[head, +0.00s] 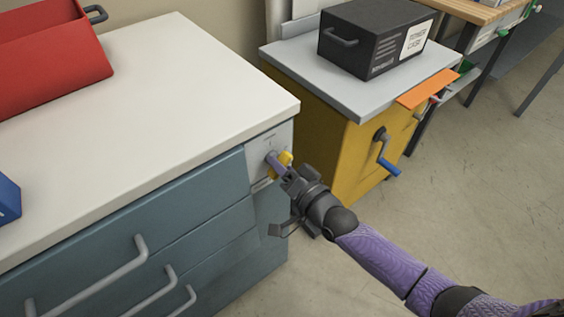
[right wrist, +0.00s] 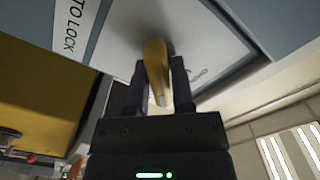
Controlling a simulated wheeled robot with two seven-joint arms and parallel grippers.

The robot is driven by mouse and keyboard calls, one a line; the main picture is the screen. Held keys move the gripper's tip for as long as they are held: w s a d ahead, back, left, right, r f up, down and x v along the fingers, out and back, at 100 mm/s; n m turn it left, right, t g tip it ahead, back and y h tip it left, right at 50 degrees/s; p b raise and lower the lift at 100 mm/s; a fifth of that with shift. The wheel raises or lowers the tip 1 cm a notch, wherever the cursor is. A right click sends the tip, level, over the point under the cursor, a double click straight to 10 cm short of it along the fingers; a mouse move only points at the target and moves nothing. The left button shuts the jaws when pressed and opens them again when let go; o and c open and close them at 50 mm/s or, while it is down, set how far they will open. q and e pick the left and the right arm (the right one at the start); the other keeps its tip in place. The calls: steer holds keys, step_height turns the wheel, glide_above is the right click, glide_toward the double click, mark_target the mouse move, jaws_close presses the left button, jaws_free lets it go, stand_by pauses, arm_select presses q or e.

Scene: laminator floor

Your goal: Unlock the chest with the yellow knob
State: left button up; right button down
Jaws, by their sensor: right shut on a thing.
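The chest (head: 190,225) is a blue-grey drawer unit with a white top, at the left of the head view. A light lock plate (head: 252,155) sits at the upper right of its front and also shows in the right wrist view (right wrist: 205,35). The yellow knob (head: 285,159) sticks out from this plate. My right gripper (head: 279,163) is at the plate with its fingers on the knob. In the right wrist view the knob (right wrist: 156,70) stands between the two dark fingers, which are shut on it. Part of the plate's lettering reads "TO LOCK". My left gripper is not in view.
A yellow cabinet (head: 345,145) with a blue-handled crank (head: 386,166) stands right of the chest, with a black case (head: 375,40) on top. A red box (head: 50,55) and a blue box (head: 8,200) are on the chest top. Floor (head: 480,200) at the right is clear.

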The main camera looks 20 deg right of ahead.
steer(key=n, duration=0.2)
steer(key=n+p, duration=0.1)
steer(key=n, duration=0.2)
steer(key=shift+w+r+n, duration=0.1)
steer(key=shift+r+n, duration=0.15)
steer(key=shift+n, duration=0.05)
steer(key=shift+n+p, duration=0.5)
steer(key=shift+n, duration=1.5)
steer(key=c, duration=0.6)
jaws_free()
steer(key=shift+o, duration=0.2)
steer(key=shift+w+a+f, duration=0.1)
steer(key=shift+w+f, duration=0.05)
